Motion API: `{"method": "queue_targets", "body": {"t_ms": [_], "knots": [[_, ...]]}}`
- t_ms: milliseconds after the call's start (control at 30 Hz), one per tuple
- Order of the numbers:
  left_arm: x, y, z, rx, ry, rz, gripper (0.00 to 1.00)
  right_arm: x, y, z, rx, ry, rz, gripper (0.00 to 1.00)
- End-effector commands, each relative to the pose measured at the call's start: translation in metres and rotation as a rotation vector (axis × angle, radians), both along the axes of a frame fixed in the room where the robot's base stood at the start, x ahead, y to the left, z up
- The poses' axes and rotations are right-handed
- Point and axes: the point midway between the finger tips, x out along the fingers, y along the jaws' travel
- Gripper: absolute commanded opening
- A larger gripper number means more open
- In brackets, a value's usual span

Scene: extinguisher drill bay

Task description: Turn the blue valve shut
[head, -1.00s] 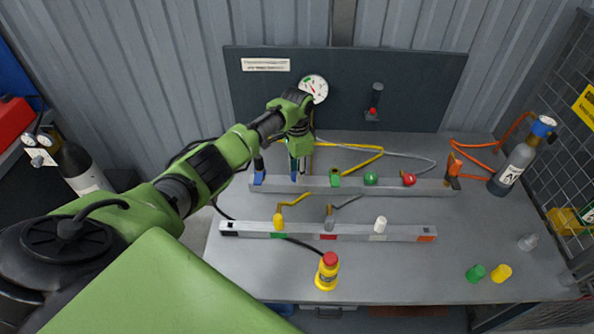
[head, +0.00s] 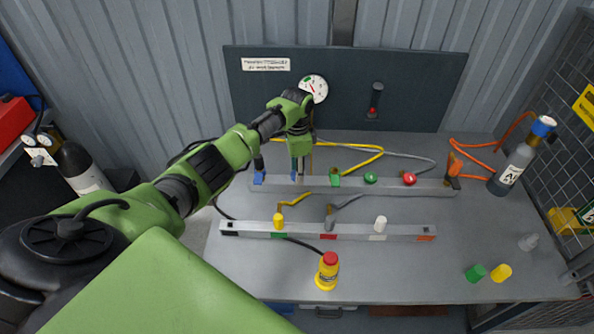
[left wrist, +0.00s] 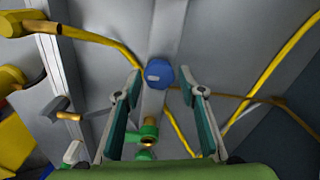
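The blue valve (left wrist: 160,74) shows as a round blue knob in the left wrist view, just beyond my left gripper's fingertips and roughly centred between them. My left gripper (left wrist: 160,88) is open, with a finger on each side and visible gaps to the knob. A green valve (left wrist: 149,132) shows between the fingers, nearer the palm. My right gripper is not in view.
Green (head: 371,178) and red (head: 409,179) knobs stand further right on the rear rail. A front rail (head: 350,232) carries yellow, grey and white fittings. Yellow hoses (left wrist: 104,40) run close around the left gripper.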

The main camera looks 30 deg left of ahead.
Motion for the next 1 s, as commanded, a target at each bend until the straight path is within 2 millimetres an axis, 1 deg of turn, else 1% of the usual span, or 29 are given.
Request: {"method": "queue_targets", "body": {"t_ms": [267,333,467,567,800,900,1000], "knots": [[-0.001,0.0,-0.001,0.0,0.003,0.002,0.45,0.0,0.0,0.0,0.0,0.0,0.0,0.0],[-0.001,0.0,0.0,0.0,0.003,0.002,0.45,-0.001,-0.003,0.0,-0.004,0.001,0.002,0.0],[0.0,0.001,0.009,0.001,0.001,0.001,0.45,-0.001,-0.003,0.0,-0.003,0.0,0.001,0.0],[0.0,0.001,0.025,0.001,-0.001,0.001,0.45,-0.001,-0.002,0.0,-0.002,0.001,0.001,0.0],[0.0,0.001,0.077,0.001,-0.002,0.001,0.45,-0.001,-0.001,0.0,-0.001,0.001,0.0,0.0],[0.0,0.0,0.095,0.001,-0.002,0.001,0.45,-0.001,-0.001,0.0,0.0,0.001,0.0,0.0],[0.0,0.0,0.108,0.0,0.0,0.001,0.45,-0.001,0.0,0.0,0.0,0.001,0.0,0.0]]}}
